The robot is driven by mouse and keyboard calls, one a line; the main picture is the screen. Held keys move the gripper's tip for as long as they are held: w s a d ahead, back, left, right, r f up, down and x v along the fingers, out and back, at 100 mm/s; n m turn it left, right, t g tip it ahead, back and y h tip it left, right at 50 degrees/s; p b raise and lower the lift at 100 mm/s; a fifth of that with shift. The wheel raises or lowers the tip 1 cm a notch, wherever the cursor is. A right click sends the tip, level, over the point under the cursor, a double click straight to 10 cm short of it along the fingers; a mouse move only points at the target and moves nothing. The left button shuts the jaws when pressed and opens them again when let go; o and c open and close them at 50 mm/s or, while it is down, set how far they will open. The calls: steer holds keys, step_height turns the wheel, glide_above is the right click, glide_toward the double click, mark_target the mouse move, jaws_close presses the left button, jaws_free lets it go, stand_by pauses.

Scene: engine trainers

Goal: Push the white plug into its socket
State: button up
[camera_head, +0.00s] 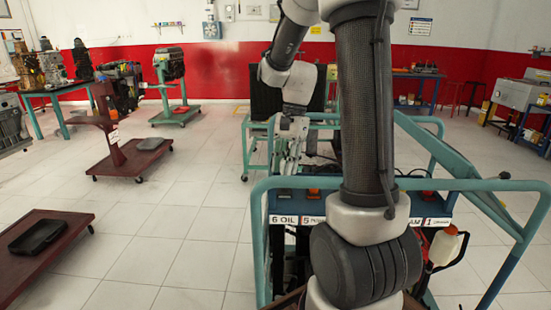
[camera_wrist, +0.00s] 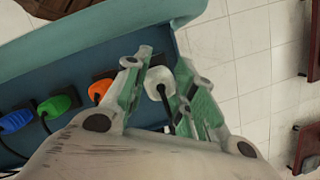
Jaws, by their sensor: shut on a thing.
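The white plug (camera_wrist: 157,80) sits between the fingers of my gripper (camera_wrist: 160,67) in the wrist view, with its dark cable hanging down. My gripper is shut on it. The plug is at the right end of the blue socket panel (camera_wrist: 85,58). A dark socket edge shows just behind the plug, mostly hidden, and I cannot tell whether plug and socket touch. In the head view my gripper (camera_head: 291,160) is over the left end of the labelled panel (camera_head: 345,222), and the plug cannot be made out there.
Orange (camera_wrist: 99,90), green (camera_wrist: 54,106) and blue (camera_wrist: 16,121) plugs sit in a row along the panel, left of the white one. Teal frame rails (camera_head: 262,230) surround the trainer. A brown wheeled stand (camera_head: 130,160) is to the left, with open tiled floor between.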

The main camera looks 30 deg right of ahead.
mark_target(285, 191)
steer(key=shift+f, duration=2.6)
steer(key=shift+f, duration=0.25)
steer(key=o, duration=1.1)
steer(key=shift+r, duration=3.5)
